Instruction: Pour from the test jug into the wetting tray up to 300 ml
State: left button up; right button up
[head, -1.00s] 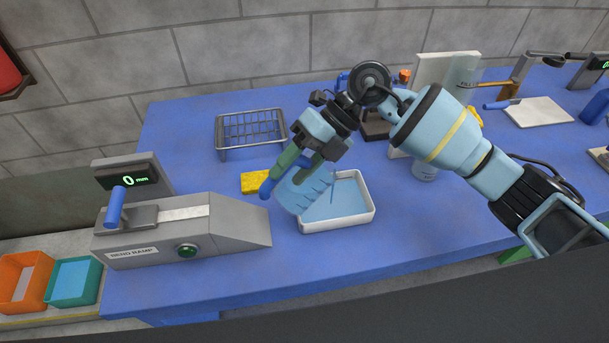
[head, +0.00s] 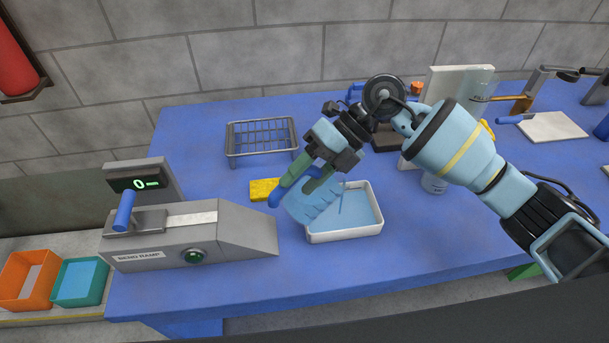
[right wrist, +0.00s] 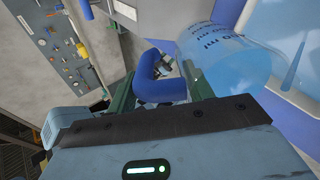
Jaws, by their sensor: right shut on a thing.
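The test jug (head: 314,207) is a clear blue vessel with a dark blue handle, tipped over the left part of the wetting tray. The wetting tray (head: 345,238) is white, shallow and holds blue liquid. A thin blue streak shows near the jug's lip, over the tray. My right gripper (head: 300,174) is shut on the jug's handle. In the right wrist view, the jug (right wrist: 225,62) lies tilted with dark blue markings, and its handle (right wrist: 152,82) sits between the green fingers. The liquid level against any mark is not readable. My left gripper is not in view.
A yellow sponge (head: 264,190) lies behind the jug, left of the tray. A wire rack (head: 262,138) stands farther back. The grey bend ramp (head: 190,240) takes up the table's left end. A white container (head: 434,183) stands right of the tray, partly behind my arm.

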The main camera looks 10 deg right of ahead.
dwell(0.4)
jog(key=shift+w+d+y, duration=0.1)
jog(key=shift+d+y, duration=0.05)
jog(key=shift+y, duration=0.15)
jog(key=shift+r, duration=0.1)
dwell(1.0)
dwell(0.8)
dwell(0.7)
jog(key=shift+d+y+b, duration=0.1)
jog(key=shift+y+b, duration=0.2)
